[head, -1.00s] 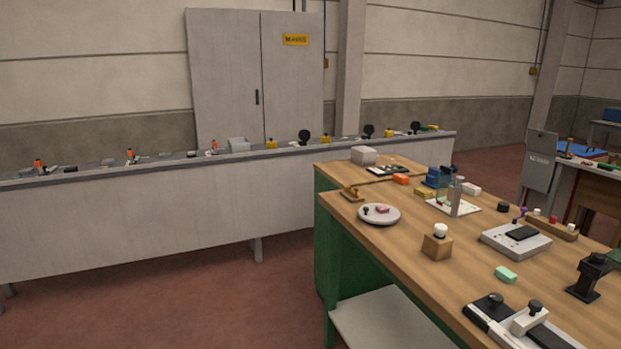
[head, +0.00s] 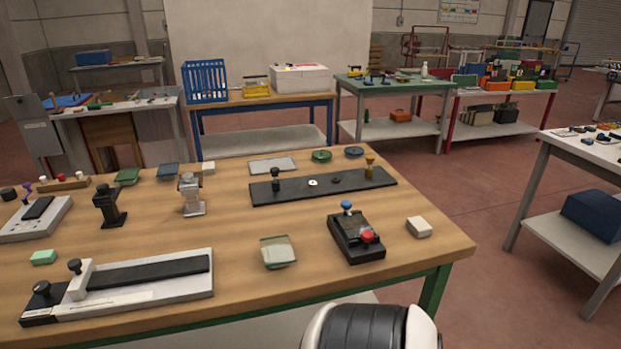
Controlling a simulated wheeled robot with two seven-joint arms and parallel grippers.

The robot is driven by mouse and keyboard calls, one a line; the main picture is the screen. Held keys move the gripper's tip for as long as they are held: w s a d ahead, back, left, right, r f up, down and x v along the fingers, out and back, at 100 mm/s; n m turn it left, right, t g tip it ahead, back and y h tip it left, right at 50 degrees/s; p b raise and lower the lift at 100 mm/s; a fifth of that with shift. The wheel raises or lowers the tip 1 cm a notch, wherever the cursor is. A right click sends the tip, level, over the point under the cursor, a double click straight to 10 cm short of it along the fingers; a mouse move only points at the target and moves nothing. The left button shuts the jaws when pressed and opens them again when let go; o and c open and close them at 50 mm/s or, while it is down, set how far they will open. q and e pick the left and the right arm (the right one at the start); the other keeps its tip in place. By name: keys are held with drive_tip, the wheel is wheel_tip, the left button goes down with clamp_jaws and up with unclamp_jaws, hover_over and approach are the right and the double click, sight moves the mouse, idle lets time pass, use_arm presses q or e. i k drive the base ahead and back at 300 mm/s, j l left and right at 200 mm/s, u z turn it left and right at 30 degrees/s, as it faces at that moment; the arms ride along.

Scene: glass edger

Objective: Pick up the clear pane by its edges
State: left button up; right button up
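A small, squarish, see-through pane with a pale green tint (head: 278,251) lies on the wooden workbench (head: 330,285), near its front edge and left of a black device with a red knob. It looks like the clear pane. Its edges look free, and no gripper is near it. A flat grey rectangular sheet (head: 273,165) lies at the back of the bench; I cannot tell whether it is glass. Neither of my grippers is in view. A rounded white and black part at the bottom edge looks like part of my arm.
The black device (head: 356,237) and a white block (head: 419,227) stand right of the pane. A long white and black fixture (head: 150,284) lies to its left. A black rail with knobs (head: 322,186) lies behind. Bare wood surrounds the pane. Green, dark blue and other small pieces line the back.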

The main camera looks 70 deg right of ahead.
sight(277, 250)
drive_tip(key=z, duration=2)
drive_tip(key=i+j+z, duration=0.1)
drive_tip(key=z, duration=0.15)
drive_tip(key=k+j, duration=0.05)
drive_tip(key=j, duration=0.05)
